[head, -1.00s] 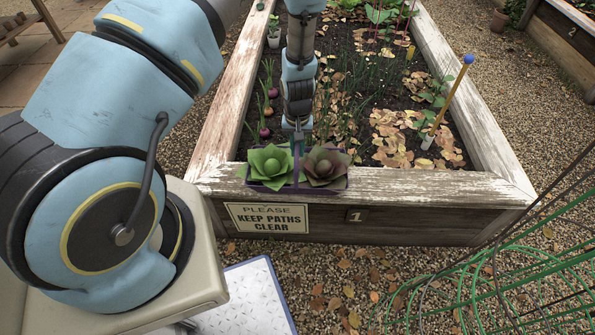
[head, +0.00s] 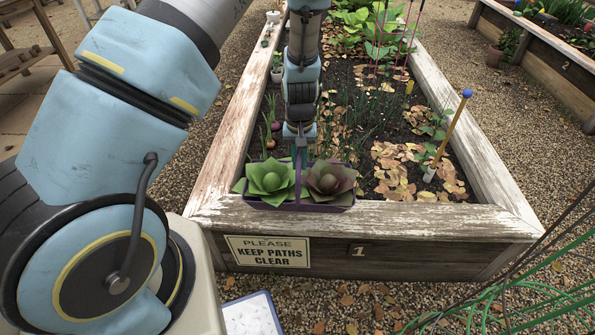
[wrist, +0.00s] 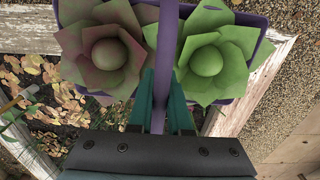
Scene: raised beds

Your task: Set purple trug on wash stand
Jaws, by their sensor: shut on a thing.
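The purple trug (head: 297,206) holds a green leafy head and a reddish-brown one. It appears over the front board of the raised bed marked 1; I cannot tell whether it touches the wood. My gripper (head: 299,158) is above its middle, between the two heads. In the wrist view my gripper (wrist: 160,105) is shut on the trug's purple handle (wrist: 166,60), and the trug's rim (wrist: 262,48) shows behind the heads. I cannot make out a wash stand for certain.
The raised bed's front board (head: 420,214) carries a "Please keep paths clear" sign (head: 268,252). A blue-topped stake (head: 452,125) stands in the bed. Green wire hoops (head: 530,300) are at the lower right. Wooden furniture (head: 25,55) stands at upper left. Gravel paths surround the bed.

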